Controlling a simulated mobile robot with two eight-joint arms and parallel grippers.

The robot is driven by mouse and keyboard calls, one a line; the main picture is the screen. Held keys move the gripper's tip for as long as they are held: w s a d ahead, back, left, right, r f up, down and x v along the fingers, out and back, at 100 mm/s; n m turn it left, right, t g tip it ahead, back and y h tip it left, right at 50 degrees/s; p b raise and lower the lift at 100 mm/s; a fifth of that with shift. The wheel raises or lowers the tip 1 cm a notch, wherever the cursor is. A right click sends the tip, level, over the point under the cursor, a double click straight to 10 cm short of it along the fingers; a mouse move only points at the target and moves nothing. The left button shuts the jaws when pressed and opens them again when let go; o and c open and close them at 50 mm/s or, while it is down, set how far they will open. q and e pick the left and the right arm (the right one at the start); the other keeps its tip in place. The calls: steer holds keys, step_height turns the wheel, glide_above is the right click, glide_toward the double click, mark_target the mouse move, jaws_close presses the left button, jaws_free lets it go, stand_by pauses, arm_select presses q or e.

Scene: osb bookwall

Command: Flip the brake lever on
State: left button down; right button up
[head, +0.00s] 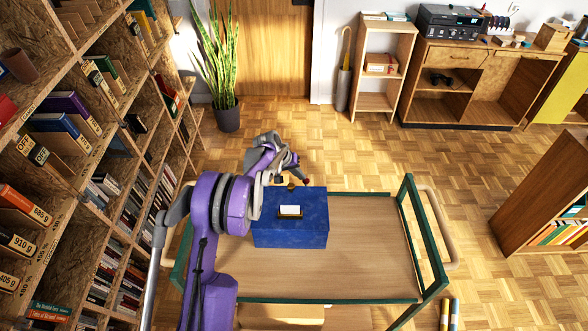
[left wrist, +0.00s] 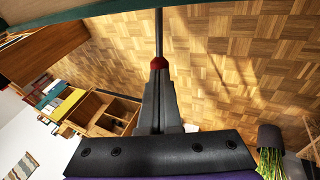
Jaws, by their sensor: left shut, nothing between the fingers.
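A book cart with a green frame and wooden top (head: 375,245) stands in front of me. My left gripper (head: 292,184) is beyond the cart's far edge, behind the blue box. In the left wrist view the fingers (left wrist: 158,75) are shut and empty. A red knob (left wrist: 152,67) on a grey rod (left wrist: 159,32), which looks like the brake lever, shows at the fingertips. The fingers partly cover the knob; I cannot tell whether they touch it. A small red spot (head: 306,181) shows beside the gripper in the head view. My right gripper is not in view.
A blue box (head: 312,236) with a white label sits on the cart under my left arm. A tall bookshelf (head: 75,160) lines the left side. A potted plant (head: 228,118) stands at the back. The parquet floor (head: 345,150) beyond the cart is clear.

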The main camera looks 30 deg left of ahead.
arm_select(q)
steer(key=shift+w+d+f, duration=0.15)
steer(key=shift+w+f, duration=0.05)
steer(key=shift+f, duration=0.2)
